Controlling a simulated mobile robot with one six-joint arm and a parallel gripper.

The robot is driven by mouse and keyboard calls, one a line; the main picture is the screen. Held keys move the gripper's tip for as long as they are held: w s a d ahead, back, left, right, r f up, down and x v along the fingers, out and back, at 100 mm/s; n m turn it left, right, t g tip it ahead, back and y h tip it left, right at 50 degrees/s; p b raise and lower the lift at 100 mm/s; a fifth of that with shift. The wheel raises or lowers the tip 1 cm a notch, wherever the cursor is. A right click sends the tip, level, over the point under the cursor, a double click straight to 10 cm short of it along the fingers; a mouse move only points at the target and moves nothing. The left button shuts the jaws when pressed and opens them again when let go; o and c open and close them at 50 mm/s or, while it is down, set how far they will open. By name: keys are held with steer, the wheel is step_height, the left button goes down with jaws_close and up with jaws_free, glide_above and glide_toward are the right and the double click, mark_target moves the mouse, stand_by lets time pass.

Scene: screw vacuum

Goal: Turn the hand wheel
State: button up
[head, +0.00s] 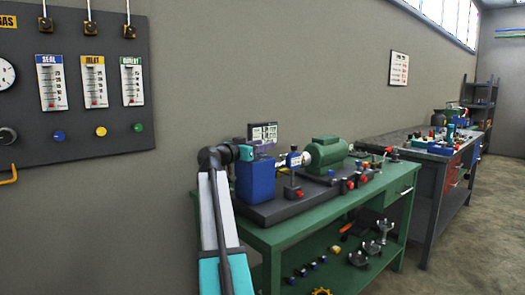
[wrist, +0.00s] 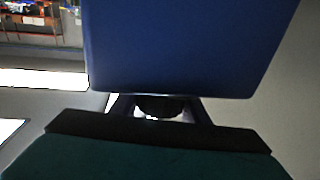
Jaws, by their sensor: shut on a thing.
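A dark rounded piece (wrist: 160,105) shows between the fingers of my gripper (wrist: 158,115) in the wrist view. It appears to be part of the hand wheel, and most of it is hidden. My gripper is shut on it, close under a large blue block (wrist: 190,45). In the head view, the blue block (head: 256,183) stands at the left end of the machine on the green bench (head: 310,230). My arm reaches to its upper left. My fingertips and the hand wheel cannot be made out there.
A green motor (head: 326,152) and several small red-knobbed fittings sit on the dark base right of the blue block. A gauge panel (head: 75,90) hangs on the left wall. A second workbench (head: 430,160) stands farther right. The floor at the right is clear.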

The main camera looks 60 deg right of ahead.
steer(key=m+g+b, duration=0.1)
steer(key=g, duration=0.1)
steer(key=s+m+g+y, duration=0.1)
steer(key=m+g, duration=0.1)
steer(key=shift+s+f+g+b, duration=0.2)
steer(key=shift+g+b, duration=0.1)
steer(key=shift+b, duration=0.1)
steer(key=shift+s+a+m+g+y, duration=0.15)
steer(key=shift+s+m+g+y, duration=0.05)
steer(key=shift+m+g+y, duration=0.4)
steer(key=shift+s+a+m+g+y, duration=0.1)
steer(key=shift+s+m+g+y, duration=0.2)
steer(key=shift+g, duration=0.4)
steer(key=o, duration=1)
steer(key=shift+o, duration=0.4)
steer(key=shift+w, duration=0.15)
steer(key=shift+r, duration=0.1)
steer(key=shift+w+a, duration=0.3)
steer(key=p+v, duration=0.2)
steer(key=v, duration=1.1)
steer(key=shift+p, duration=0.3)
